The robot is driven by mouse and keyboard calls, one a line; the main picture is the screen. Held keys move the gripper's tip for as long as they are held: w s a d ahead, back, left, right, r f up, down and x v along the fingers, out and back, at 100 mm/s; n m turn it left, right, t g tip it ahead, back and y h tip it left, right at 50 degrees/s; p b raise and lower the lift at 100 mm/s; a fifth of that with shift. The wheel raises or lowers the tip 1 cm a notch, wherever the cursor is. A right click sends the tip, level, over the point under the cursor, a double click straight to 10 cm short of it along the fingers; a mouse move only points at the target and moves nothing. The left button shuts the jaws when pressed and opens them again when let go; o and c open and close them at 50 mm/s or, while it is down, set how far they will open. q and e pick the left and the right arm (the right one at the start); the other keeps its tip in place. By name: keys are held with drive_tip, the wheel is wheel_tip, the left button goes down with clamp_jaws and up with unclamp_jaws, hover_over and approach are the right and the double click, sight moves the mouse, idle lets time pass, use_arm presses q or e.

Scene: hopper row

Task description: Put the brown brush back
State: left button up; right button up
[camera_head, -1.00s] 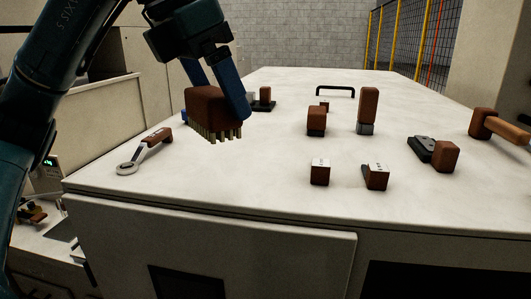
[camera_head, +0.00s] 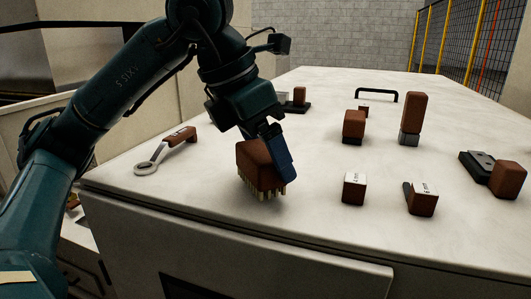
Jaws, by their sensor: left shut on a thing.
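The brown brush (camera_head: 256,166), a brown block with pale yellow bristles pointing down, is near the front edge of the white worktop. My left gripper (camera_head: 266,152) comes down on it from above and is shut on its block. The bristle tips are at or just above the worktop; I cannot tell whether they touch. The gripper hides part of the brush's upper right side. My right gripper is not in view.
A brown-handled ring tool (camera_head: 166,150) lies left of the brush on the white worktop (camera_head: 320,240). Small brown-and-white blocks (camera_head: 354,189) (camera_head: 421,199) stand to the right. Behind are a brown block (camera_head: 353,126), a taller upright one (camera_head: 413,113) and a black handle (camera_head: 376,94).

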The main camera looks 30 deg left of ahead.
use_arm(q)
drive_tip(key=shift+f, duration=0.35)
drive_tip(key=shift+f, duration=0.1)
drive_tip(key=o, duration=1)
drive_tip(key=shift+c, duration=0.2)
drive_tip(key=p+v, duration=0.1)
drive_tip(key=v, duration=1.1)
drive_tip(key=shift+p, duration=0.4)
